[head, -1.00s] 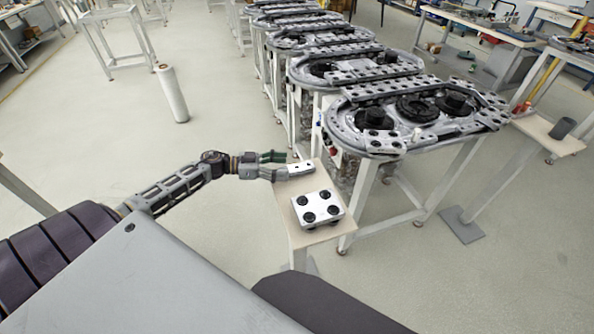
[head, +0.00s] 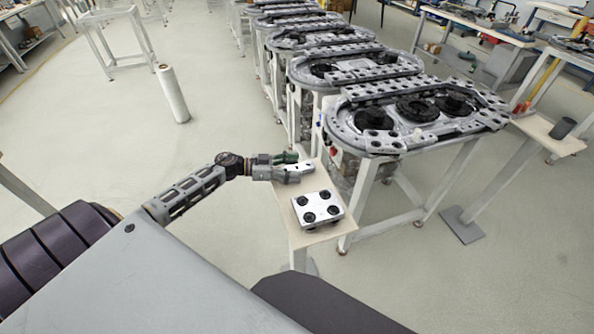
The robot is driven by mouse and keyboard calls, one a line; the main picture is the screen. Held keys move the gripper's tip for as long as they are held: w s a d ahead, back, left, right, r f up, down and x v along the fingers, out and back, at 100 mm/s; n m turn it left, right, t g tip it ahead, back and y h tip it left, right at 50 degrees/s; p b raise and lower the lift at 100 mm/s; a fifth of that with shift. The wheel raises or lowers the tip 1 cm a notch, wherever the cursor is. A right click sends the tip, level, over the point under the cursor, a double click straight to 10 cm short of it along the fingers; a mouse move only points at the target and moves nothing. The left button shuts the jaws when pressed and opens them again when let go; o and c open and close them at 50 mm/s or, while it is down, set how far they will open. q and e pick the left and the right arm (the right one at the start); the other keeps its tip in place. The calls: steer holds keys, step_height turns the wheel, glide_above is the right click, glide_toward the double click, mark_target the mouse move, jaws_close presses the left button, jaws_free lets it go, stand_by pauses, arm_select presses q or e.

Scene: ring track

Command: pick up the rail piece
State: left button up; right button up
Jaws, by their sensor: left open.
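The rail piece (head: 304,167) is a short silver bar lying on a small beige-topped stand in the middle of the head view. My left gripper (head: 288,167) is open at the bar's left end, with its fingers on either side of it. The near finger hides part of the bar. I cannot tell whether the fingers touch it. My right gripper is not in view.
A silver plate with several black rollers (head: 319,208) lies on the same stand (head: 291,224), close in front of the bar. A ring track (head: 345,134) stands just right, with more tracks behind. A white cylinder (head: 172,93) stands on open floor at left.

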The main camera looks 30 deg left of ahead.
mark_target(293, 168)
arm_select(q)
jaws_close()
steer(key=shift+r, duration=0.1)
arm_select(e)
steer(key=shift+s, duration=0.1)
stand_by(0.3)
arm_select(q)
steer(key=shift+r, duration=0.15)
steer(key=shift+r, duration=0.7)
step_height(293, 168, up, 6)
steer(key=shift+f+p, duration=0.1)
steer(key=shift+p, duration=0.4)
steer(key=shift+r, duration=1.3)
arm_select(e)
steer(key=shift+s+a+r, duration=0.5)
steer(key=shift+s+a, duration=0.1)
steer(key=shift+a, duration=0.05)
